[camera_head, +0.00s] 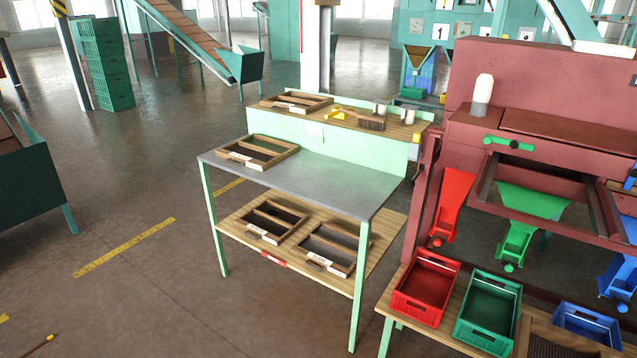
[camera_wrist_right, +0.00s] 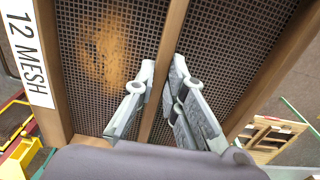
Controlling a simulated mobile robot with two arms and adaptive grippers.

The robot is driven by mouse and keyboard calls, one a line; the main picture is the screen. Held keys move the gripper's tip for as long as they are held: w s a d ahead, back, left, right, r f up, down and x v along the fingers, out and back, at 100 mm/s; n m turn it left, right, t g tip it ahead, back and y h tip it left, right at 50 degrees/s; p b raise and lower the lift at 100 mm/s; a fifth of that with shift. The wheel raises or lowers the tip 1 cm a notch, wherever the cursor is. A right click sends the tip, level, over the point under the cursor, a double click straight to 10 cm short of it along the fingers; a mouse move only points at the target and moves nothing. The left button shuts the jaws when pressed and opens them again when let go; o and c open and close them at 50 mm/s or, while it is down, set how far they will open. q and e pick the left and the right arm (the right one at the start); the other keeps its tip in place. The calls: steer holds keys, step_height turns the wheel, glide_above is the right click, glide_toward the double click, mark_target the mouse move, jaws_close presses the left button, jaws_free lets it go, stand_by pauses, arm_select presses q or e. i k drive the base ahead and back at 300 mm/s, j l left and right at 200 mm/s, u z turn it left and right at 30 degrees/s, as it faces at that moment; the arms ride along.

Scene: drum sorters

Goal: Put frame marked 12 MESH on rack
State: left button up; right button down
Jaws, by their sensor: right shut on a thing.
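The wooden frame marked 12 MESH (camera_wrist_right: 85,60) fills the right wrist view, its white label at the left and dark mesh on both sides of a centre bar. My right gripper (camera_wrist_right: 161,88) is shut on that centre bar, one finger on each side. In the head view, part of a wooden mesh frame (camera_head: 560,345) shows at the bottom right edge; I cannot tell whether it is the same one. A pale green rack (camera_head: 362,150) with a grey top stands mid-view, holding several wooden frames. My left gripper is not in view.
One frame (camera_head: 257,152) lies on the grey top's left, with bare surface to its right. Two more (camera_head: 273,220) lie on the lower shelf and one (camera_head: 296,102) on the upper shelf. Red (camera_head: 426,285), green (camera_head: 488,312) and blue crates (camera_head: 586,322) stand at lower right.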

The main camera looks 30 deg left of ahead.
mark_target(337, 180)
steer(key=i+j+u, duration=0.1)
steer(key=u, duration=0.3)
steer(key=i+u, duration=0.1)
steer(key=u, duration=0.25)
steer(key=i+j+u, duration=0.1)
steer(key=u, duration=0.3)
steer(key=i+j, duration=0.1)
steer(key=i, duration=2.2)
